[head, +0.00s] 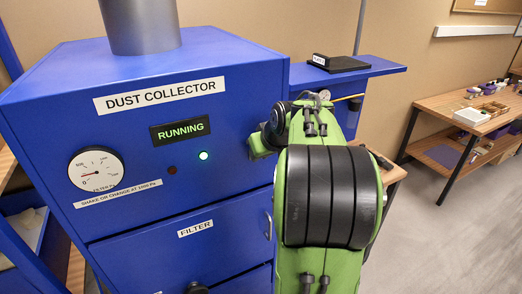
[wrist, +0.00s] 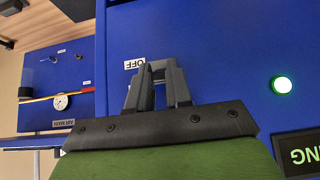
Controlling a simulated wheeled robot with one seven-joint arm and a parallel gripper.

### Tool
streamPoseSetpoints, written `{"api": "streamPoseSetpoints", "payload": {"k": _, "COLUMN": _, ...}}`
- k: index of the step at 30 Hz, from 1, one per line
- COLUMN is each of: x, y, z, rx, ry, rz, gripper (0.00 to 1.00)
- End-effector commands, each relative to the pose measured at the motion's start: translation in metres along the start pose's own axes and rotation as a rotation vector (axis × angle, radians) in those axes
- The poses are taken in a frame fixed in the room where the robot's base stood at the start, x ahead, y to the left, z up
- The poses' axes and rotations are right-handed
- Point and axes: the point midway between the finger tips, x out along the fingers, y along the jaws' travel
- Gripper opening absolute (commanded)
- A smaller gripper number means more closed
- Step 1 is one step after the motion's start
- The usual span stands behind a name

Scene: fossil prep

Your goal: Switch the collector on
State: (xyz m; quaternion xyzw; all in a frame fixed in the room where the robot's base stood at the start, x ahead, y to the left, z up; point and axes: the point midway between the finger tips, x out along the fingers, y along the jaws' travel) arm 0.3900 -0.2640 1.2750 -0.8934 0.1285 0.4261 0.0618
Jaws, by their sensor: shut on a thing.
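The blue dust collector (head: 130,135) fills the left of the head view. Its display (head: 181,129) reads RUNNING in green, and a lamp (head: 204,155) below it is lit pale green. In the wrist view the lamp (wrist: 282,85) glows green too. My gripper (wrist: 153,84) is against the collector's front panel (wrist: 225,50), beside a label (wrist: 134,64) reading OFF. Its fingers are shut on the collector's switch, which is mostly hidden between them. In the head view my arm covers the switch and the fingertips.
A pressure gauge (head: 97,169) and a dark red lamp (head: 172,170) are on the collector's face. The filter door (head: 185,250) below is closed. A blue shelf (head: 375,70) with a black object (head: 340,64) is behind my arm. A wooden bench (head: 455,105) stands right; open floor lies before it.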

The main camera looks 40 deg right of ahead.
Motion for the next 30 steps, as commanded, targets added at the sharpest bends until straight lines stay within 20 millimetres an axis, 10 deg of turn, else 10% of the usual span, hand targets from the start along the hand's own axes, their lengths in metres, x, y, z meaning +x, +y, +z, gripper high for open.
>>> {"api": "streamPoseSetpoints", "payload": {"k": 7, "x": -0.001, "y": 0.000, "z": -0.002, "rx": -0.002, "ry": 0.007, "rz": 0.001, "gripper": 0.00}}
{"api": "streamPoseSetpoints", "payload": {"k": 8, "x": -0.001, "y": 0.000, "z": -0.002, "rx": -0.002, "ry": 0.007, "rz": 0.001, "gripper": 0.24}}
{"api": "streamPoseSetpoints", "payload": {"k": 12, "x": 0.000, "y": 0.000, "z": -0.001, "rx": -0.002, "ry": 0.006, "rz": 0.001, "gripper": 0.45}}
{"api": "streamPoseSetpoints", "payload": {"k": 22, "x": -0.005, "y": 0.000, "z": -0.001, "rx": -0.001, "ry": 0.005, "rz": 0.001, "gripper": 0.45}}
{"api": "streamPoseSetpoints", "payload": {"k": 30, "x": -0.073, "y": 0.001, "z": -0.002, "rx": -0.001, "ry": 0.010, "rz": 0.004, "gripper": 0.45}}
